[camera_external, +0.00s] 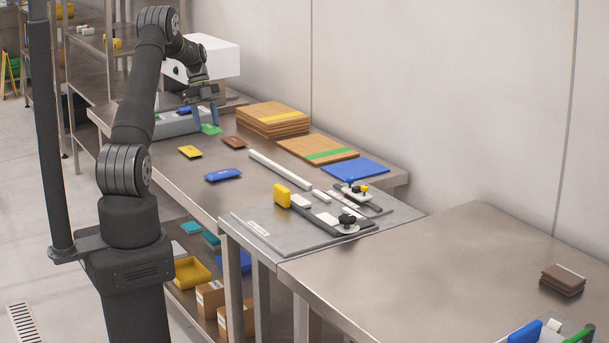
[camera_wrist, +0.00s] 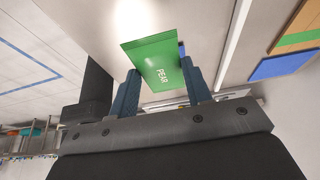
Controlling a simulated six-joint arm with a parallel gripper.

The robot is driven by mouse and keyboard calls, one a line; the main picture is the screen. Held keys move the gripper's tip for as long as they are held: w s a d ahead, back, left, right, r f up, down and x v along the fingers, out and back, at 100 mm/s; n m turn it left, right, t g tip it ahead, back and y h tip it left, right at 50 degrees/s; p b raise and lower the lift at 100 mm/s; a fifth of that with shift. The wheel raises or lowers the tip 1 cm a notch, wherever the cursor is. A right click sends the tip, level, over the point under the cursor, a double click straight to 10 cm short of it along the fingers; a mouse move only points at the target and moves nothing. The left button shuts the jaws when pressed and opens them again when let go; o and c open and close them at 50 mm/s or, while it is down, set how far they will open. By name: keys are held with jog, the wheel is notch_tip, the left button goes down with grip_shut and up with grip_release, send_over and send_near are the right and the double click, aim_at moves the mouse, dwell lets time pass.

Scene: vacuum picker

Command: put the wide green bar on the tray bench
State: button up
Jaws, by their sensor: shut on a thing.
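The wide green bar (camera_wrist: 153,60) reads "PEAR" in the wrist view, where it sits between the two blue fingers of my gripper (camera_wrist: 161,68). In the external view my gripper (camera_external: 206,114) points down over the far part of the long steel bench, shut on the green bar (camera_external: 211,129). The bar hangs below the fingers; its exact height above the bench is hard to tell. No label marks a tray bench; a steel bench (camera_external: 440,265) with a brown stack on it stands at the front right.
A yellow bar (camera_external: 190,152), a brown bar (camera_external: 234,142) and a blue bar (camera_external: 223,175) lie near my gripper. A grey bin (camera_external: 175,126) is close behind it. Wooden boards (camera_external: 272,118) and a fixture plate (camera_external: 262,236) lie farther right. The front right bench is largely clear.

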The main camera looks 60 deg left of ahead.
jog(key=s+a, duration=0.4)
send_over(168, 158)
jog(key=a, duration=0.2)
notch_tip(168, 158, down, 7)
jog(key=shift+d+r, duration=0.1)
jog(key=shift+d, duration=0.05)
jog(key=shift+f, duration=2.05)
jog(key=shift+f, duration=0.15)
jog(key=o, duration=1)
jog(key=v, duration=1.2)
